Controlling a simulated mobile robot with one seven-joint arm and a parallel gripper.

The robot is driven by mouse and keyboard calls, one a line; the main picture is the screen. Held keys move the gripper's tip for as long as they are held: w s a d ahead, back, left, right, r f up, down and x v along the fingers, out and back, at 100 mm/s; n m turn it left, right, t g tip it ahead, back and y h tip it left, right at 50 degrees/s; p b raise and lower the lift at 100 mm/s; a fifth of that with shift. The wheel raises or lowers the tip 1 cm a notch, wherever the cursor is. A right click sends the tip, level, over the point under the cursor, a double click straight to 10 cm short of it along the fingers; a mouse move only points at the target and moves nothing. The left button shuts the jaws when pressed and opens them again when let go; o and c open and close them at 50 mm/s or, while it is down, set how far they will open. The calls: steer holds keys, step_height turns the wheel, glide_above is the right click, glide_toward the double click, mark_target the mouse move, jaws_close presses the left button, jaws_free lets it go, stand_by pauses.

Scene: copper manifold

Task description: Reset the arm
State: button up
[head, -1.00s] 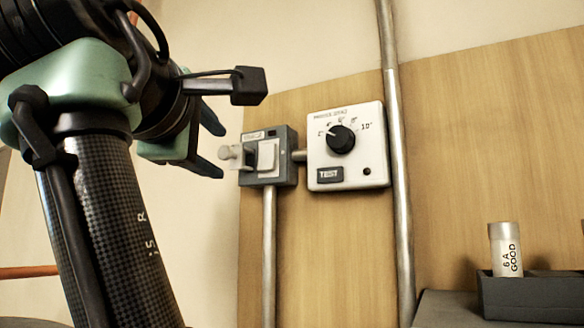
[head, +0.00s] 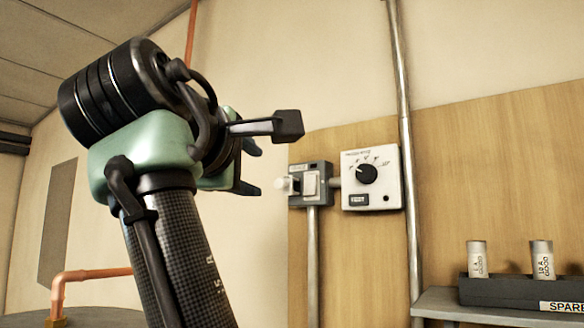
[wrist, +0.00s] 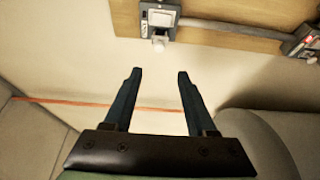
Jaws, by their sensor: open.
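My gripper (head: 255,170) is at the centre left of the head view, with its two fingers pointing right toward the grey switch box. It also shows in the wrist view (wrist: 160,72), where the two dark fingers are spread apart with nothing between them. The grey switch box (head: 311,184) with a white plate and a pale knob is on the wooden panel. In the wrist view the switch box (wrist: 159,18) is beyond the fingertips, and its knob is apart from them.
Beside the switch box is a white dial box (head: 371,178) with a black knob. A metal conduit (head: 404,130) runs up the wall. At lower right a dark tray (head: 505,291) holds two labelled cylinders. A copper pipe (head: 93,274) is at lower left.

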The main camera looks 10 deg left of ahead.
steer(key=shift+w, duration=0.1)
stand_by(0.3)
steer(key=s+d+f+m+t+y+b, duration=0.1)
steer(key=d+f+m+t+y+b, duration=0.2)
steer(key=f, duration=0.4)
steer(key=s+d+f+m+t+b, duration=0.1)
steer(key=s+d+f+m+b, duration=0.15)
steer(key=f+m+b, duration=0.45)
steer(key=s+d+f+m+t+h+b, duration=0.4)
steer(key=s+d+f+m, duration=0.4)
steer(key=s, duration=0.5)
steer(key=d+f+t, duration=0.1)
steer(key=d+f, duration=0.1)
steer(key=d, duration=0.1)
steer(key=shift+d+f+m, duration=0.15)
steer(key=shift+d+m, duration=0.05)
steer(key=shift+m, duration=0.1)
